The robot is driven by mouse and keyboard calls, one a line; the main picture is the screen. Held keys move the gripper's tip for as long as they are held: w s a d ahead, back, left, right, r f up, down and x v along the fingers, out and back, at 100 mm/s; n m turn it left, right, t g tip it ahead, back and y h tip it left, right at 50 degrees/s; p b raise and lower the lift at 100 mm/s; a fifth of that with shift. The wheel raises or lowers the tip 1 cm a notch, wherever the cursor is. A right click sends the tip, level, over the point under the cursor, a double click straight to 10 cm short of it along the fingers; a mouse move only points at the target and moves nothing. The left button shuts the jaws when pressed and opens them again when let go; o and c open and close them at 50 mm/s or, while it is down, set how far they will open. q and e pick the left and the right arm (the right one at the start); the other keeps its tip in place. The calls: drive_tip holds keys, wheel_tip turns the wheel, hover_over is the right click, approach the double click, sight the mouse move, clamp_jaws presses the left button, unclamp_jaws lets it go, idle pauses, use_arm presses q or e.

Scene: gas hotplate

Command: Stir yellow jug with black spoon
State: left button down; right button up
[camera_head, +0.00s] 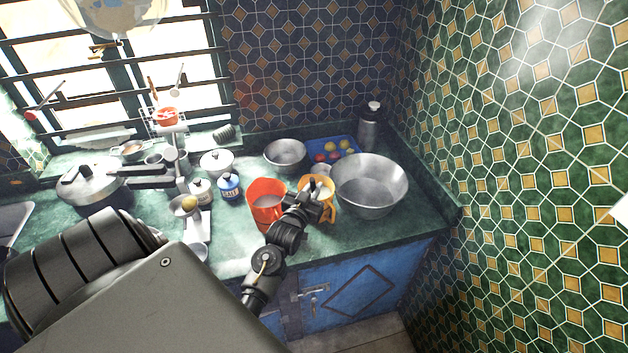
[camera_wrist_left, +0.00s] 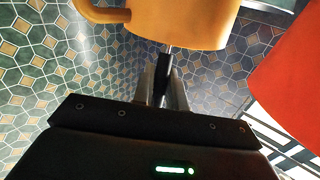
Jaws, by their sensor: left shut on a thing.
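The yellow jug (camera_head: 327,208) stands on the counter between an orange-red jug and a large metal bowl. It fills the top of the left wrist view (camera_wrist_left: 185,20), its handle at the left. My left gripper (camera_head: 318,193) is over the yellow jug and partly covers it in the head view. In the left wrist view my left gripper (camera_wrist_left: 161,88) is shut on the black handle of the spoon (camera_wrist_left: 163,65). The spoon's grey shaft runs up to the edge of the jug. Its far end is hidden, and I cannot tell how deep it sits. My right gripper is out of view.
The orange-red jug (camera_head: 266,208) stands close left of the yellow jug. The large metal bowl (camera_head: 371,193) is close on its right. A smaller bowl (camera_head: 286,158) and a blue tray (camera_head: 352,143) of fruit are behind. A salt jar (camera_head: 230,188) stands further left.

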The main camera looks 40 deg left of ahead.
use_arm(q)
drive_tip(key=shift+r+p, duration=2.65)
drive_tip(key=shift+r, duration=1.1)
